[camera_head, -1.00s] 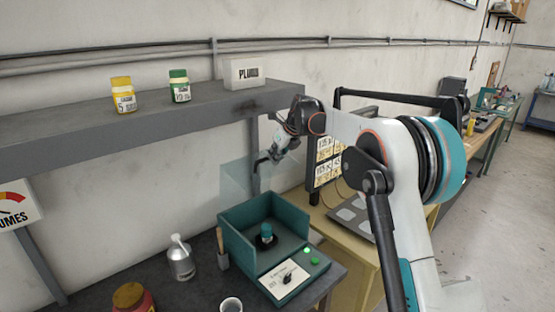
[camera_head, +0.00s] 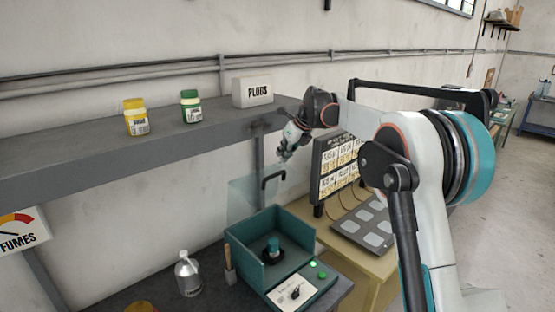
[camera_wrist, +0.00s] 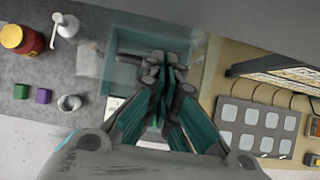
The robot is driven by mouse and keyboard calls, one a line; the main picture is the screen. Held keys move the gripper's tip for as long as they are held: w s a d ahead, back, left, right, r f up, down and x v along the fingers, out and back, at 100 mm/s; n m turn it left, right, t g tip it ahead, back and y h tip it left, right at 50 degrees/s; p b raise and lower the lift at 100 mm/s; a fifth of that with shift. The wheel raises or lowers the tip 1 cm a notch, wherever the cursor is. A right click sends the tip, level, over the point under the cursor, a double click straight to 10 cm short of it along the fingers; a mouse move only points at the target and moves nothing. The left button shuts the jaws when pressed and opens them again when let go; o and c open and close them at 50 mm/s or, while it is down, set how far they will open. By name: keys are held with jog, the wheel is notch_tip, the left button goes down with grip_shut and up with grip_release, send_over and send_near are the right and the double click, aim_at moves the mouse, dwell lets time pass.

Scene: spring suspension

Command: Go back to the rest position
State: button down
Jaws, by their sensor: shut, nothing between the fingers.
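My gripper (camera_head: 285,155) hangs from my arm in the head view, shut and empty, in front of the wall near the right end of the grey shelf. It is above and apart from the teal open-topped box (camera_head: 293,229) on the dark bench. In the wrist view my gripper (camera_wrist: 163,72) points down over the box, with its fingers together, hiding much of it. A clear raised lid with a black handle (camera_head: 274,178) stands at the back of the box. A small dark and teal part (camera_head: 273,246) sits inside the box.
The shelf (camera_head: 70,163) holds a yellow jar (camera_head: 136,118), a green jar (camera_head: 190,107) and a PLUGS box (camera_head: 253,91). A sign board (camera_head: 338,165) and a grey tray (camera_head: 368,222) are right.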

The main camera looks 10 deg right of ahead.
jog(key=s+d+f+n+t+h+b, duration=0.1)
jog(key=s+f+n+b, duration=0.2)
jog(key=s+n+b, duration=0.75)
jog(key=s+d+f+n+h+b, duration=0.1)
jog(key=s+f+n+b, duration=0.3)
jog(key=s, duration=1.3)
jog(key=s+d+f+n+h+b, duration=0.1)
jog(key=s+f+n+b, duration=1.1)
jog(key=s+f, duration=1.2)
jog(key=s+d+n, duration=0.1)
jog(key=n, duration=0.1)
jog(key=shift+d+f+n+t+h, duration=0.25)
jog(key=shift+n+t+h, duration=0.05)
jog(key=shift+n+t, duration=0.1)
